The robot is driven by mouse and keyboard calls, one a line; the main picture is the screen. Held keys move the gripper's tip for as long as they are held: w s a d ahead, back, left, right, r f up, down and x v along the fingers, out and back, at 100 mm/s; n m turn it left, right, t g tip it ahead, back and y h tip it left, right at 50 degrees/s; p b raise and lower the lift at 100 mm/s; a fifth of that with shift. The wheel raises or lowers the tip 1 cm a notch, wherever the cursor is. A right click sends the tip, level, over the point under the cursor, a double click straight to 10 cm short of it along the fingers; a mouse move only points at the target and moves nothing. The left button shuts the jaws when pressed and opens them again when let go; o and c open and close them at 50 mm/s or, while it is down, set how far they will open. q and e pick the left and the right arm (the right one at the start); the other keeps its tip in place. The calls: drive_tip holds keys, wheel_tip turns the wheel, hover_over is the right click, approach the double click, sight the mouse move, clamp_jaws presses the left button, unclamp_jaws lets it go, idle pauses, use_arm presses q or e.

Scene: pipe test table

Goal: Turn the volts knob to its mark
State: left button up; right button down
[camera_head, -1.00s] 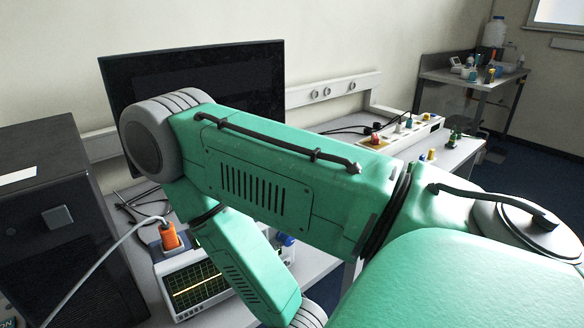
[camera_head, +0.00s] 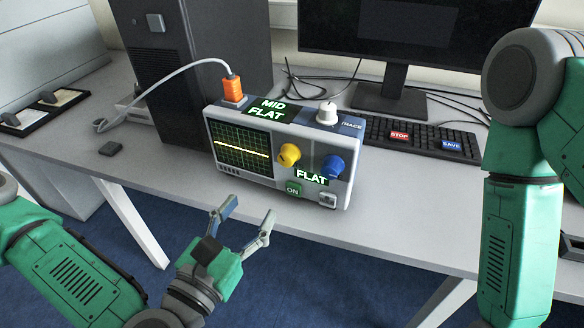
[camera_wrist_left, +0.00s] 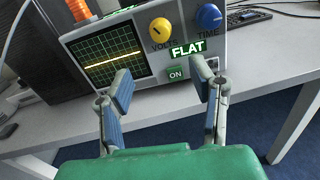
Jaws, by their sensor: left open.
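The oscilloscope (camera_head: 300,180) stands on the table with a lit screen showing a flat yellow trace. The yellow volts knob (camera_head: 289,155) is on its front, right of the screen; it also shows in the left wrist view (camera_wrist_left: 161,31) with VOLTS printed under it. A dark mark on that knob is visible, but I cannot tell its setting exactly. My left gripper (camera_head: 248,220) is open and empty, in front of and below the scope, apart from the knob. In the left wrist view its fingers (camera_wrist_left: 163,95) spread below the knob. My right gripper is out of view.
A blue time knob (camera_head: 332,166) sits right of the volts knob. A white knob (camera_head: 327,113) and an orange plug (camera_head: 232,91) with a cable are on top. A green ON button (camera_head: 293,188) is below. A keyboard (camera_head: 425,138) lies behind right. The table front is clear.

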sight(286, 164)
use_arm(q)
drive_tip(key=x, duration=0.4)
drive_tip(key=d+x, duration=0.1)
drive_tip(key=x, duration=0.7)
drive_tip(key=shift+s+d+b, duration=0.1)
drive_tip(key=shift+d+b, duration=0.3)
drive_tip(key=shift+d, duration=0.05)
drive_tip(key=shift+w+a, duration=0.25)
drive_tip(key=shift+w, duration=0.05)
drive_tip(key=shift+w+a+f, duration=0.1)
drive_tip(key=shift+w+a, duration=0.45)
drive_tip(key=shift+a, duration=0.35)
drive_tip(key=shift+s+d, duration=0.15)
drive_tip(key=shift+d, duration=0.3)
drive_tip(key=c, duration=0.3)
drive_tip(key=shift+d, duration=0.3)
drive_tip(key=c, duration=0.7)
drive_tip(key=shift+d, duration=0.1)
drive_tip(key=shift+c, duration=0.6)
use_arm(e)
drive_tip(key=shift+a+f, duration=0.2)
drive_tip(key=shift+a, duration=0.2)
